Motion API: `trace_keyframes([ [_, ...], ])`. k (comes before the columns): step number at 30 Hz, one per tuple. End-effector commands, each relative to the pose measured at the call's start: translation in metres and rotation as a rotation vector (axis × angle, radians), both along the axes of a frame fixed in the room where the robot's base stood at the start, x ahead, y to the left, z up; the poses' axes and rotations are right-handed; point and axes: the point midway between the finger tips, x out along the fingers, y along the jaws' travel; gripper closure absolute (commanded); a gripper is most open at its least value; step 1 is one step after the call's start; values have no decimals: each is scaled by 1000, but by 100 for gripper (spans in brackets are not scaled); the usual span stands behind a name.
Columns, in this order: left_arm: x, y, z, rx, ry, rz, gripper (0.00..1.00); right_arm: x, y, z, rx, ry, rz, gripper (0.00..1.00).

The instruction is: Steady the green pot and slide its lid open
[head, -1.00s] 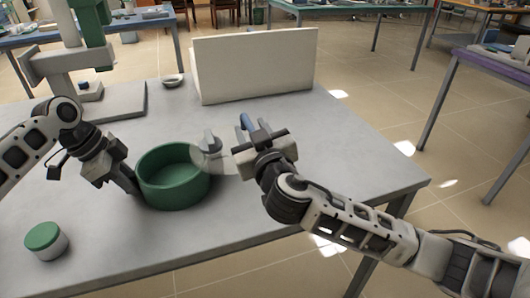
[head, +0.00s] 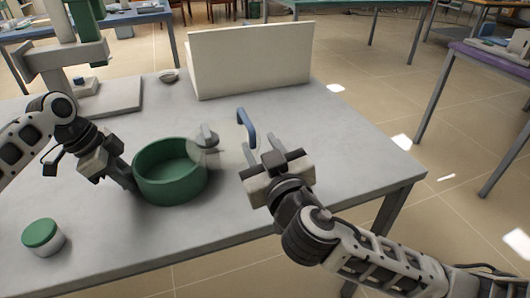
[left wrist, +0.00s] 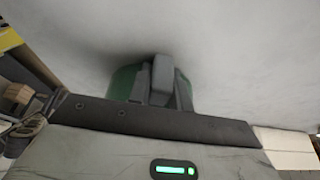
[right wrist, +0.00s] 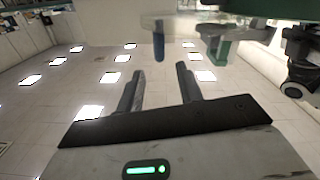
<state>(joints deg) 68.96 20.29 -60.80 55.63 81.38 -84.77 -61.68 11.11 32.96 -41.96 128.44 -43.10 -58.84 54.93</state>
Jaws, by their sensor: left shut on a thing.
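The green pot (head: 165,190) stands on the table in the head view, open over most of its top. My left gripper (head: 133,184) is shut on the pot's left wall; the pot shows behind its fingers in the left wrist view (left wrist: 122,82). The clear lid (head: 228,152), with a grey knob (head: 207,139) and an upright blue handle (head: 247,126), overlaps the pot's right rim and reaches out to the right. My right gripper (head: 272,158) is open and empty, apart from the blue handle and nearer the viewer. The right wrist view shows the handle (right wrist: 158,46) beyond the spread fingers (right wrist: 158,88).
A small jar with a green cap (head: 41,236) stands at the table's front left. A large white box (head: 250,60), a small dish (head: 168,76) and a green-and-white instrument (head: 62,62) stand at the back. The table (head: 340,150) is clear on the right.

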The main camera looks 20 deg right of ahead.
Motion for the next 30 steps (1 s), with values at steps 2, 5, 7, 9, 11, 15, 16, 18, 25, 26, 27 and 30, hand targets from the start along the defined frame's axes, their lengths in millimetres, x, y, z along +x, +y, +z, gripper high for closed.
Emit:
trace_keyframes([
  [2,0,1,-1,4,0,1,100,-7,0,-1,2,2,1,64],
  [5,0,1,-1,4,0,1,100,-13,0,0,2,1,0,64],
  [7,0,1,-1,4,0,1,100,-16,0,0,2,1,-1,64],
  [9,0,1,-1,4,0,1,100,-16,0,0,1,0,-1,64],
  [11,0,1,-1,4,0,1,100,-17,0,0,1,0,-1,64],
  [15,0,1,-1,4,0,1,100,-16,0,0,1,0,-1,64],
  [16,0,1,-1,4,0,1,100,-16,0,0,2,0,-1,64],
  [18,0,1,-1,4,0,1,100,-17,0,0,4,2,-1,64],
  [25,0,1,-1,3,0,0,55,-16,0,0,1,0,-1,64],
  [26,0,1,-1,3,0,0,55,-16,0,0,1,0,-1,64],
  [27,0,1,-1,3,0,0,55,-16,0,0,1,0,-1,64],
  [30,0,0,-1,2,0,0,55,-16,0,0,1,0,-1,64],
])
